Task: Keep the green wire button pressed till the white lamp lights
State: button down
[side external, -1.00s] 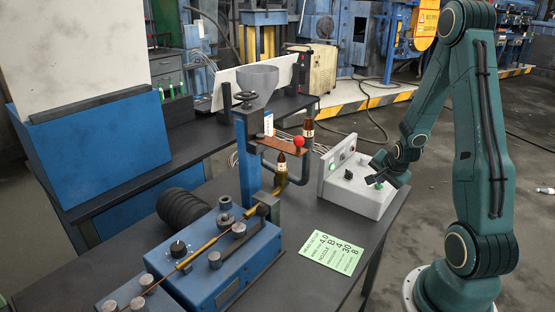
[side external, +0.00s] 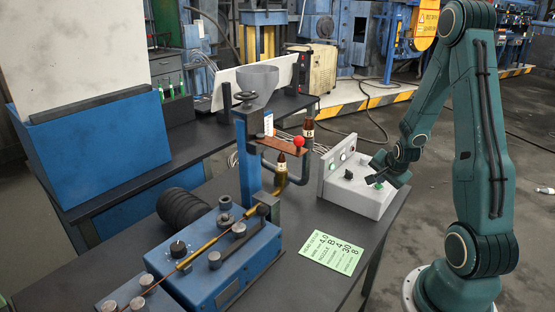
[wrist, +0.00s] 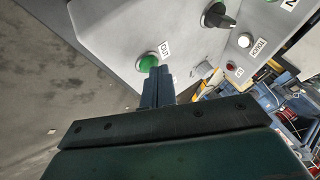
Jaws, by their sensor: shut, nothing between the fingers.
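The green button (wrist: 149,62) sits on the grey control box (side external: 355,199), with a white label beside it. It also shows beside the fingertips in the side view (side external: 379,185). My gripper (wrist: 157,74) is shut and empty, its fingertips at the green button and seeming to touch it. How far the button is pushed in cannot be seen. The white lamp (wrist: 244,41) is on the box's upright panel, with a label next to it. In the side view the white lamp (side external: 343,156) looks bright, as if lit.
A black knob (wrist: 215,17) is near the green button on the box. A small red lamp (wrist: 230,65) is on the upright panel. A blue wire machine (side external: 230,265) and a green card (side external: 332,252) are on the dark table left of the box.

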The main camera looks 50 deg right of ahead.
jog(key=shift+r, duration=0.8)
jog(key=shift+r, duration=2.5)
